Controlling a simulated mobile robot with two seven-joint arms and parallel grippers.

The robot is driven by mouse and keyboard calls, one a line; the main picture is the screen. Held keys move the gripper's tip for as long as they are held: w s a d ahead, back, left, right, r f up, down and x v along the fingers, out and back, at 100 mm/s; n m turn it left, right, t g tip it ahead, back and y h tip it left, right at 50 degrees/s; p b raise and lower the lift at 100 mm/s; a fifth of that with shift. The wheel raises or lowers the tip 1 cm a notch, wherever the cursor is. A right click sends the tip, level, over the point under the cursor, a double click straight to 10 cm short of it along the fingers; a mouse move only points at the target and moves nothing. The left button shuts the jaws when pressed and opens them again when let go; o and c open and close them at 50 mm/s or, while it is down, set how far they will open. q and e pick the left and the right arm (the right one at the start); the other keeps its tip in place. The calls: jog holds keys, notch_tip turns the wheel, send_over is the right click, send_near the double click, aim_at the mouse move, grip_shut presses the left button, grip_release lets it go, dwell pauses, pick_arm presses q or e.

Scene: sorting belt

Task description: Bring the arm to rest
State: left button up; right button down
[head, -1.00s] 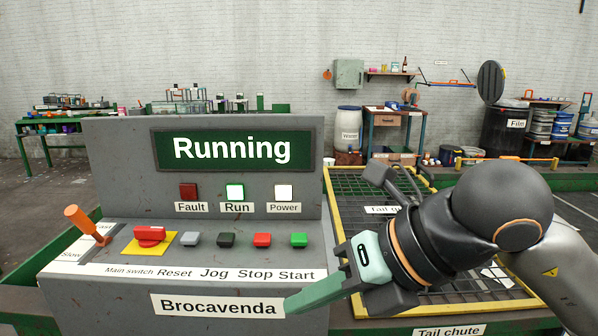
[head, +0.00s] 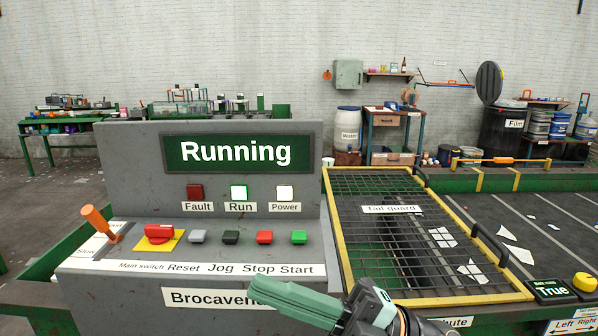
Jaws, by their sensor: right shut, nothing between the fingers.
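My right gripper (head: 268,294) is low in the head view, in front of the control panel's lower edge. Its green fingers are shut with nothing between them, and they cover the end of the "Brocavenda" label (head: 205,298). The rest of the right arm is mostly below the frame. The grey control panel (head: 110,170) shows "Running" on its screen (head: 237,153). The Run lamp (head: 239,192) glows white-green and the Power lamp (head: 285,192) white; the Fault lamp (head: 195,192) is dark red. My left gripper is not in view.
Right of the panel, the yellow-framed tail guard (head: 332,215) lies over the belt. White scraps sit on the dark belt (head: 560,215). An orange lever (head: 97,221) stands at the panel's left. A yellow button (head: 585,282) is at the far right.

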jog(key=w+d+f+m+t+h, duration=0.3)
jog(key=d+f+m+t+h, duration=0.15)
jog(key=f+m+t, duration=0.35)
jog(key=w+d+f+m+t+h+p, duration=0.1)
jog(key=w+d+f+m+t+h, duration=0.4)
jog(key=m, duration=0.4)
jog(key=w+d+f+m+t+h, duration=0.25)
jog(key=f+m+t+h, duration=0.3)
jog(key=f+m, duration=0.3)
jog(key=s+d+f+m+g+h, duration=0.2)
jog(key=s+f, duration=0.4)
jog(key=f, duration=0.3)
jog(key=s+d+f+m+g+h+p, duration=0.1)
jog(key=s+d+f+m+g+h, duration=0.1)
jog(key=s+f+g, duration=0.2)
jog(key=s+d+f+m+g+h, duration=0.2)
jog(key=s+f, duration=0.6)
jog(key=f, duration=0.5)
jog(key=shift+s+d+f+g, duration=0.35)
jog(key=shift+d+g, duration=0.15)
jog(key=shift+g, duration=0.15)
jog(key=shift+r, duration=0.1)
